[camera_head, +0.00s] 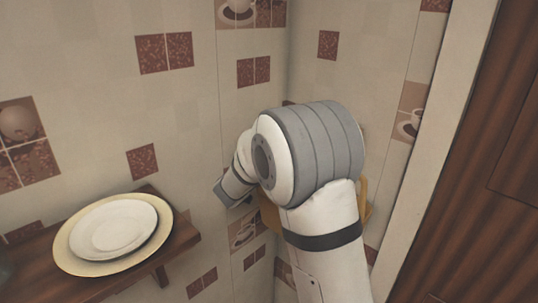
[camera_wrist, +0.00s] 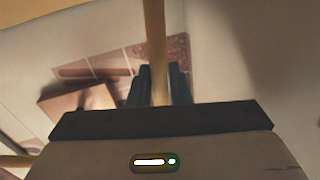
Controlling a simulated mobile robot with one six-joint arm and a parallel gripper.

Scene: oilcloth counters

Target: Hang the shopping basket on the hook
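In the head view my arm covers most of the shopping basket (camera_head: 364,192); only small tan-yellow parts show beside and behind it. In the wrist view the dark fingers of my gripper (camera_wrist: 162,88) stand close on both sides of a tan rod, the basket's handle (camera_wrist: 156,40). They look shut on it. More tan parts show along the top left and at the lower left edge of the wrist view. In the head view the fingers are hidden behind my arm. I cannot make out the hook in either view.
A brown wooden shelf (camera_head: 182,236) at the left holds a cream plate (camera_head: 70,255) with a white plate (camera_head: 115,228) on it. Tiled walls meet in a corner (camera_head: 222,100) behind my arm. A pale frame (camera_head: 440,150) and brown wooden panel (camera_head: 490,190) stand at the right.

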